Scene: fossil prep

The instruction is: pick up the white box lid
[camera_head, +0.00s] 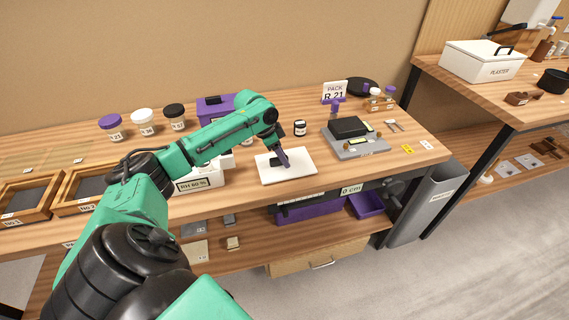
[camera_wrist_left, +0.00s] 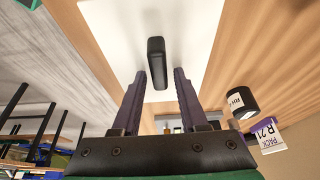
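The white box lid (camera_head: 300,172) is a flat white slab with a black bar handle, lying on the wooden table near its front edge. In the left wrist view, the white lid (camera_wrist_left: 202,30) fills the upper middle, with its black handle (camera_wrist_left: 156,55) standing up. My left gripper (camera_head: 284,161) is over the lid at the handle and partly hides it. In the left wrist view, the purple fingers (camera_wrist_left: 161,74) are open, with the handle's near end between the tips and gaps on both sides. My right gripper is not in view.
A white labelled box (camera_head: 199,181) stands left of the lid. A small dark jar (camera_head: 300,128) stands behind it; a grey device (camera_head: 355,139) is to the right. A white PLASTER box (camera_head: 482,62) stands on the other table. Wooden trays (camera_head: 25,198) are at far left.

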